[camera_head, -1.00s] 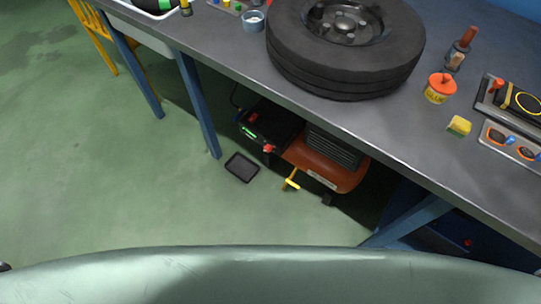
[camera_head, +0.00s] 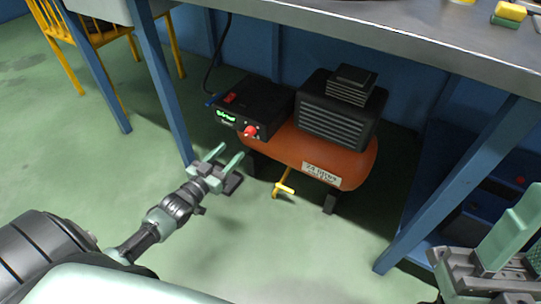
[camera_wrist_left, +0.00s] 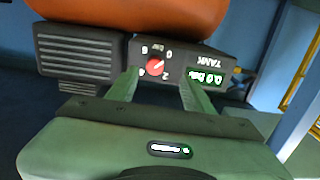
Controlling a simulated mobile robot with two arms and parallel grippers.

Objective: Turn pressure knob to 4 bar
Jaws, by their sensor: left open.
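The red pressure knob (camera_head: 250,131) sits on the front of the compressor's black control box (camera_head: 262,103). The wrist view shows the knob (camera_wrist_left: 155,66) upside down, ringed by the numbers 0, 2, 4 and 6. The green display (camera_wrist_left: 205,76) beside TANK appears to read 0.0 bar. My left gripper (camera_head: 233,150) is open, its fingers pointing at the box just short of the knob. In the wrist view the knob appears between the fingertips, apparently untouched. My right gripper (camera_head: 492,258) is at the lower right, partly cut off; its opening is unclear.
The orange compressor tank (camera_head: 350,160) and black motor (camera_head: 335,112) stand under the workbench (camera_head: 400,35). A yellow valve handle (camera_head: 284,184) hangs below the tank. Blue bench legs (camera_head: 160,80) flank the space.

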